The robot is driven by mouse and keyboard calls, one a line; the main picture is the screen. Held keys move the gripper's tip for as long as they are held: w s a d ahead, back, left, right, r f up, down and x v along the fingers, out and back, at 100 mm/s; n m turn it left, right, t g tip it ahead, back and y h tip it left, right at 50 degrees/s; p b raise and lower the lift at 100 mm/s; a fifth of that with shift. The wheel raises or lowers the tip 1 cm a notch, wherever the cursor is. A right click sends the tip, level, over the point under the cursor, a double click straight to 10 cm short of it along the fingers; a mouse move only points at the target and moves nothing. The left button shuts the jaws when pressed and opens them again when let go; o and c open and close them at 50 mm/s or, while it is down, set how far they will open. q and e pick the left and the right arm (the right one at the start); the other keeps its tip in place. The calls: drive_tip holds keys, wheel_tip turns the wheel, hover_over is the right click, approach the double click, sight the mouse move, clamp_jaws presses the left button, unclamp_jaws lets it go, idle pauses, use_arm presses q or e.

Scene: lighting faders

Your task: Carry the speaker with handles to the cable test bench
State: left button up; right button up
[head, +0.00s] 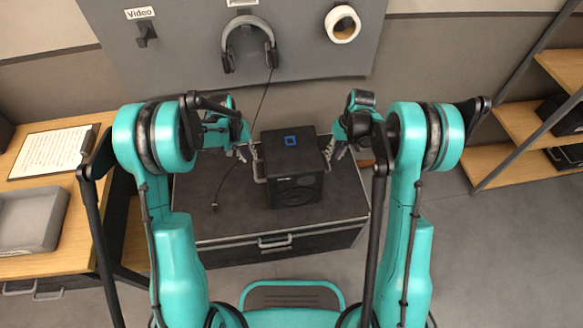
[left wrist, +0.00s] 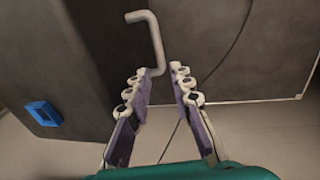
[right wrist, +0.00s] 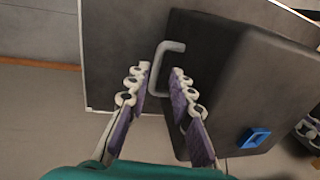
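The speaker (head: 292,168) is a black box with a blue square on top, standing upright on a dark drawer cabinet (head: 215,230). A grey bar handle shows on its left side in the left wrist view (left wrist: 153,40) and on its right side in the right wrist view (right wrist: 160,62). My left gripper (head: 247,153) is open beside the left handle, whose lower end lies between the fingertips in its wrist view. My right gripper (head: 336,153) is open, with the right handle between or just beyond its fingertips. Contact cannot be told. I cannot identify the cable test bench.
A wall panel behind holds headphones (head: 249,46), a tape roll (head: 342,24) and a "Video" label (head: 140,13). A thin cable (head: 236,165) lies left of the speaker. A wooden desk with a grey tray (head: 28,218) stands left, shelves (head: 500,160) right. Floor at right is clear.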

sight(255, 165)
use_arm(q)
drive_tip(key=shift+d+f, duration=0.1)
drive_tip(key=shift+f, duration=0.35)
use_arm(e)
drive_tip(key=shift+f, duration=0.5)
